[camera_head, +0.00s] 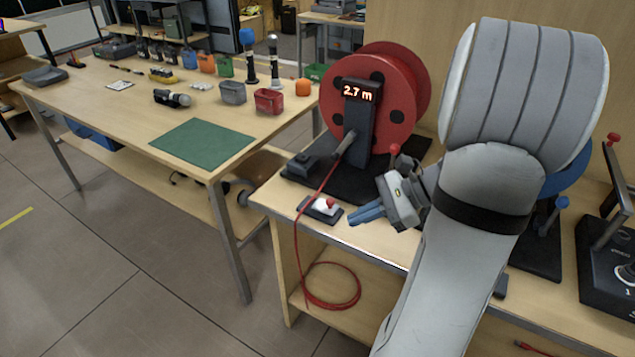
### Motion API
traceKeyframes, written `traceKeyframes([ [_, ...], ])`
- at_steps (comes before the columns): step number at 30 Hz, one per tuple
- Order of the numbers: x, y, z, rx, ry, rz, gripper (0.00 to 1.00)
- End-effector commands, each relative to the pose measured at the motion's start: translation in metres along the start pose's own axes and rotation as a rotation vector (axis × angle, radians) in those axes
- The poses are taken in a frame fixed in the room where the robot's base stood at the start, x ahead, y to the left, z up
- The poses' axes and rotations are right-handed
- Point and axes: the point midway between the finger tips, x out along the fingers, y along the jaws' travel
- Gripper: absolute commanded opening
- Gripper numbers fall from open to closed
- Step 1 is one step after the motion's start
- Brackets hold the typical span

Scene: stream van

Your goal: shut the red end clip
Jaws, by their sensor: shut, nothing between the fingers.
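The red reel (388,88) stands on the right bench with a post reading 2.7 m. A red cable (318,190) runs down from it over the bench front edge and hangs in a loop. A small dark clip base (312,213) with a pale top and red knob (331,203) sits by that edge, beside the cable; it seems to be the red end clip. I cannot tell whether its lever is up or down. My gripper (358,216), with blue fingers, is shut and empty, just right of the clip and apart from it in the picture.
A red-knobbed lever (394,150) stands by the reel, close behind my gripper. A blue reel (567,172) and a black control box (610,270) are further right. The left table (110,108) holds a green mat (203,143), bins and microphones. Floor between is clear.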

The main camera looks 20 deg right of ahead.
Motion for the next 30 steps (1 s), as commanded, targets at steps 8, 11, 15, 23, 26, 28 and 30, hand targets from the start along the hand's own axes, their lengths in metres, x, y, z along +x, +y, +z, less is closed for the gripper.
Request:
traceKeyframes([
  [8, -0.062, -0.024, -0.083, 0.338, -0.271, -0.353, 0.00],
  [11, -0.072, -0.026, -0.091, 0.369, -0.306, -0.398, 0.00],
  [15, -0.067, -0.031, -0.092, 0.379, -0.319, -0.410, 0.00],
  [23, -0.023, -0.052, -0.080, 0.377, -0.317, -0.403, 0.00],
  [26, -0.003, -0.061, -0.075, 0.376, -0.317, -0.403, 0.00],
  [28, 0.009, -0.068, -0.072, 0.376, -0.316, -0.403, 0.00],
  [30, 0.021, -0.073, -0.069, 0.376, -0.316, -0.403, 0.00],
])
